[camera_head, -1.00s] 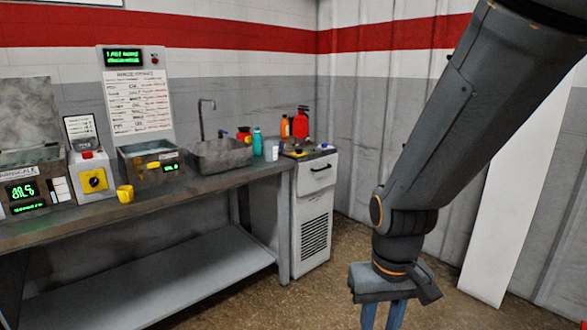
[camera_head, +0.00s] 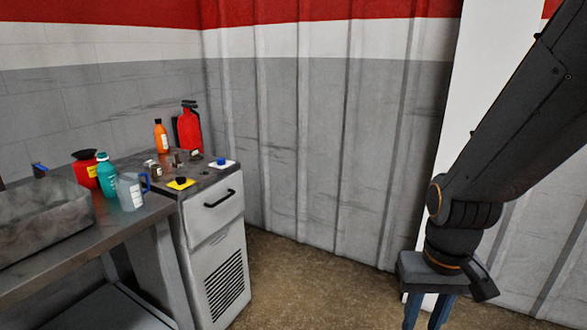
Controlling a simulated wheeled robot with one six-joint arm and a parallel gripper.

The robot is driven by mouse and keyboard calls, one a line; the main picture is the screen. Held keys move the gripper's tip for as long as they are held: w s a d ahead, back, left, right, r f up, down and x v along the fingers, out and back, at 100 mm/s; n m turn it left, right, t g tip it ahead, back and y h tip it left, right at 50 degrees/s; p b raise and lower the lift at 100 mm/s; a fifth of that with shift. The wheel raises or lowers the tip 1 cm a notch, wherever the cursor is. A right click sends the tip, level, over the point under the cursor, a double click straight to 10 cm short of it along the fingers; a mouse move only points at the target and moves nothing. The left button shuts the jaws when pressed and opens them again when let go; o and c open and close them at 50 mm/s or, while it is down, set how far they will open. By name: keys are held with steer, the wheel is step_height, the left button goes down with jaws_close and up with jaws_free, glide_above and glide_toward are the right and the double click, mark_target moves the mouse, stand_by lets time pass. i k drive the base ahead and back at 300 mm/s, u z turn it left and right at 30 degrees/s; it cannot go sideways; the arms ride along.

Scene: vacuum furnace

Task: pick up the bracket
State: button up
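I cannot make out a bracket for certain. Small brownish metal pieces (camera_head: 178,158) stand on top of the white cabinet (camera_head: 214,238), too small to identify. My gripper (camera_head: 427,312) hangs down at the lower right, its two blue fingers apart with a visible gap and nothing seen between them. The fingertips are cut off by the bottom edge. My gripper is well to the right of the cabinet and touches nothing that I can see.
On the cabinet top are a yellow pad with a black knob (camera_head: 181,183), a white pad with a blue knob (camera_head: 222,163), an orange bottle (camera_head: 161,136) and a red container (camera_head: 190,128). A teal bottle (camera_head: 107,176) and pitcher (camera_head: 131,192) stand by the sink (camera_head: 45,220). The brown floor (camera_head: 320,300) is clear.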

mark_target(194, 153)
steer(key=z, duration=0.15)
steer(key=i, duration=1.85)
steer(key=u, duration=0.4)
steer(key=i, duration=1.25)
steer(key=u, duration=1.45)
steer(key=i, duration=0.95)
steer(key=u, duration=0.6)
